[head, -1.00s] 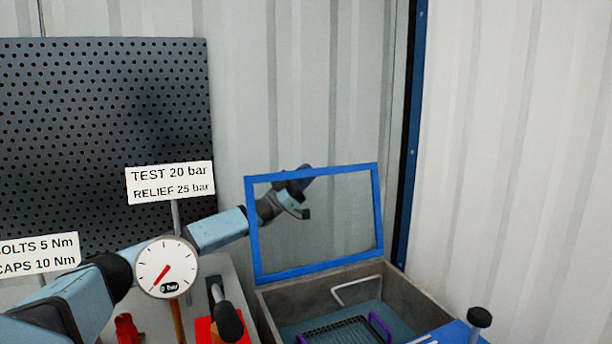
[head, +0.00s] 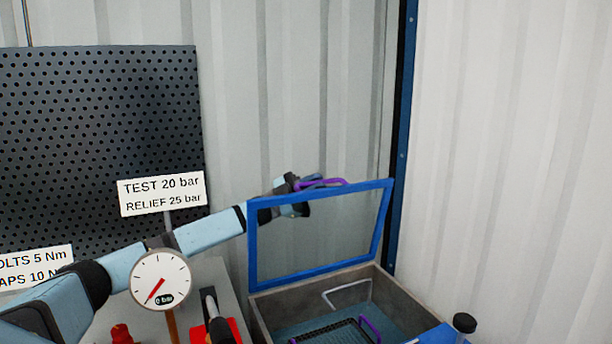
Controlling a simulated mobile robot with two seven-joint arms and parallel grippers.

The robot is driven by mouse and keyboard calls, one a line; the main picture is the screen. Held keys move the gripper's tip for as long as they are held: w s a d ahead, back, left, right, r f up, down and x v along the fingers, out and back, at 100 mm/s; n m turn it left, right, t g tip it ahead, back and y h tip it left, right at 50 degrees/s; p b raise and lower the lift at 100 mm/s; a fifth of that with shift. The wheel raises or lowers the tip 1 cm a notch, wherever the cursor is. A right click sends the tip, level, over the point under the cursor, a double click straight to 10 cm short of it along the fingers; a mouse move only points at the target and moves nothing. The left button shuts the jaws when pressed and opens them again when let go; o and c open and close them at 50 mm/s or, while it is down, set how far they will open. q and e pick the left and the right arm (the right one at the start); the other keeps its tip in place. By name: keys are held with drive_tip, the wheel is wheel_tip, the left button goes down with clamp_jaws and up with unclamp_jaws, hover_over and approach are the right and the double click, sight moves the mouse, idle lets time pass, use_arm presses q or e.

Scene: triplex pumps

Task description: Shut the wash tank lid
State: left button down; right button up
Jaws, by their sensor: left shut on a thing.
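The wash tank lid (head: 317,271) is a clear pane in a blue frame. It stands open, hinged at the rear edge of the grey wash tank (head: 408,300), and leans somewhat from upright. A purple handle (head: 335,183) shows just above its top edge. My left gripper (head: 306,188) is at that top edge, behind the pane, and shut on the purple handle. Part of the gripper shows through the pane, and the exact finger contact is hard to see. My right gripper is not in view.
Inside the tank are a dark mesh basket (head: 330,332) with purple handles and a bent pale rod (head: 347,292). A pressure gauge (head: 160,280) and a test sign (head: 162,194) stand at left near my arm. A corrugated wall is behind.

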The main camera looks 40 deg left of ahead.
sight(323, 189)
use_arm(q)
drive_tip(key=shift+s+d+f+m+g+y+p, duration=0.15)
drive_tip(key=shift+s+d+m+g, duration=0.25)
drive_tip(key=shift+d, duration=0.25)
drive_tip(key=shift+s+d+m+g+y+p, duration=0.1)
drive_tip(key=shift+s+d+m+g+p, duration=0.15)
drive_tip(key=shift+d+m, duration=0.4)
drive_tip(key=shift+s+d+f+m+g+y+p, duration=0.1)
drive_tip(key=shift+s+d+m+g, duration=0.3)
drive_tip(key=shift+d, duration=0.3)
drive_tip(key=c, duration=1.2)
unclamp_jaws()
drive_tip(key=shift+o, duration=0.2)
drive_tip(key=shift+a, duration=0.1)
drive_tip(key=v, duration=1.3)
drive_tip(key=shift+a+f, duration=0.2)
drive_tip(key=shift+f, duration=0.1)
drive_tip(key=shift+s, duration=0.1)
